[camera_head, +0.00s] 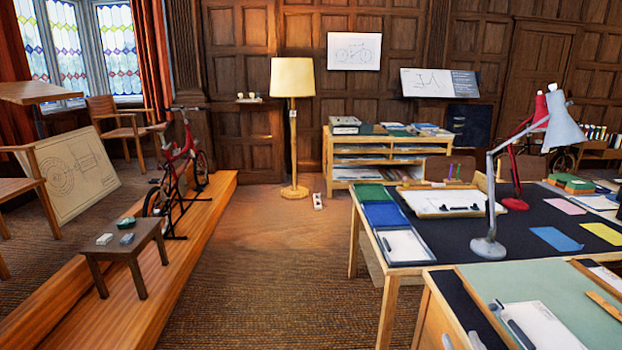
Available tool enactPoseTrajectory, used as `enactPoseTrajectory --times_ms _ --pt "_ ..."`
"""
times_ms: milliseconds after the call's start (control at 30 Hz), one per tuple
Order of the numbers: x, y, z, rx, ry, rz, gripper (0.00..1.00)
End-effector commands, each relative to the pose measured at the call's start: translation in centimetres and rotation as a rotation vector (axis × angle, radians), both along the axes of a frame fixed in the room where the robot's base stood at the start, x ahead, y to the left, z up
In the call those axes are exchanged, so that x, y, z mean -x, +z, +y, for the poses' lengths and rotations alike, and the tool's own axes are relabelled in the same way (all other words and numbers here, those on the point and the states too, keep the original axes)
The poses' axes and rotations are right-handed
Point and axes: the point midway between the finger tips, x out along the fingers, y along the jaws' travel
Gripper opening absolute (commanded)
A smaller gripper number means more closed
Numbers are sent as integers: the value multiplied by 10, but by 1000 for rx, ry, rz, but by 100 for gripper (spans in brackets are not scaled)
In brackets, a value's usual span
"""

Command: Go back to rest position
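My gripper and arm do not show in the head camera view, so its pose and whether it holds anything are hidden. The view looks over a wood-panelled drafting room. No part of my own body can be made out.
At right stand a dark-topped drafting table (480,238) with a grey lamp (565,130) and a green-topped desk (570,290). At left, a small stool (130,240) and red bicycle (180,165) stand on a wooden platform (70,310). Carpet (280,280) between is clear toward a floor lamp (293,120).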

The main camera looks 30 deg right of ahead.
Motion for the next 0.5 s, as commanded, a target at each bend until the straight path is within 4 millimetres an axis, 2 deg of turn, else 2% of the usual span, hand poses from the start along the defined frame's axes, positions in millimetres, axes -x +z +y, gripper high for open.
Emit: enactPoseTrajectory --times_ms 33,200,300,500 --pt "7 -3 28 5 51 2 38" --pt "35 3 110 9 203 -18 38" --pt "56 8 152 -5 284 -24 38" --pt "105 16 221 -73 421 -6 38"
